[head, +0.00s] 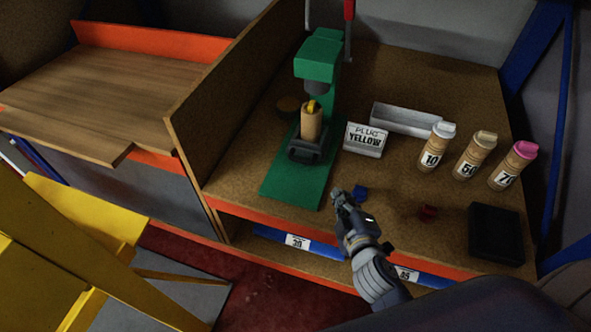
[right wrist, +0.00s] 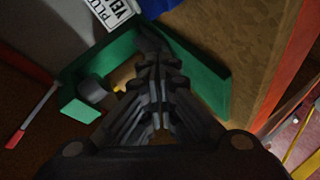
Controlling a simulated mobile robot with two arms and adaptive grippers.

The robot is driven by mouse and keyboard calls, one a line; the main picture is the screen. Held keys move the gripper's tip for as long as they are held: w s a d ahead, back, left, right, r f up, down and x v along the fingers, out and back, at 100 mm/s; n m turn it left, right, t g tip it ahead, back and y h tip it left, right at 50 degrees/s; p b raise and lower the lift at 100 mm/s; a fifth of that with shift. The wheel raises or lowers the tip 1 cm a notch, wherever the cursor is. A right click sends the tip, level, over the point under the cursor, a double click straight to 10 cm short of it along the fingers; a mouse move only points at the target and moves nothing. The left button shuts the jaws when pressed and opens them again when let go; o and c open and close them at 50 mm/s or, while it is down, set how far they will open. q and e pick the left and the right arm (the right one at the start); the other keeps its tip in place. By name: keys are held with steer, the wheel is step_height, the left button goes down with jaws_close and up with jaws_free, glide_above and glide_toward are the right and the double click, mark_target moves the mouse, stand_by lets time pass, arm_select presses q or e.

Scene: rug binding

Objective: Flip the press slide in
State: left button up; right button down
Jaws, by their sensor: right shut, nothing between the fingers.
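The green press (head: 318,57) stands on the bench, its base plate (head: 285,185) reaching toward the front edge. A dark slide (head: 306,153) with a looped front sits low on the base. A brown tube (head: 311,127) with a yellow plug (head: 313,106) in its top stands upright at the slide, beneath the dark ram (head: 316,87). My right gripper (head: 338,194) is shut and empty, just right of the base plate's front end. In the right wrist view its closed fingers (right wrist: 152,45) cover the slide and much of the tube; the press (right wrist: 80,112) shows behind. My left gripper is out of view.
A "PLUG YELLOW" sign (head: 365,139) and a grey tray (head: 409,119) stand right of the press. Three numbered bottles (head: 470,160) stand further right. A blue block (head: 360,192), a red block (head: 428,212) and a black box (head: 496,233) lie near the front. A wooden partition (head: 222,108) bounds the left.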

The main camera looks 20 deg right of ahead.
mark_target(295, 179)
steer(key=a+n+y, duration=0.2)
steer(key=a+n+t+y, duration=0.1)
steer(key=a+n, duration=0.2)
steer(key=w+a+n+y, duration=0.1)
steer(key=a+n+y, duration=0.1)
steer(key=a+n, duration=0.1)
steer(key=shift+w+f+t+y, duration=0.1)
steer(key=shift+f+t+y, duration=0.2)
steer(key=shift+f+t, duration=0.1)
steer(key=shift+w+a, duration=0.15)
steer(key=shift+w, duration=0.1)
steer(key=p+x, duration=0.1)
steer(key=x, duration=0.8)
steer(key=shift+w, duration=0.3)
steer(key=shift+w+d+f, duration=0.15)
steer(key=shift+w+d, duration=0.2)
steer(key=shift+w, duration=0.15)
steer(key=shift+w+d+f, duration=0.2)
steer(key=shift+w+d, duration=0.15)
steer(key=shift+w, duration=0.15)
steer(key=shift+w+d+f, duration=0.15)
steer(key=shift+w+d, duration=0.25)
steer(key=shift+w, duration=0.1)
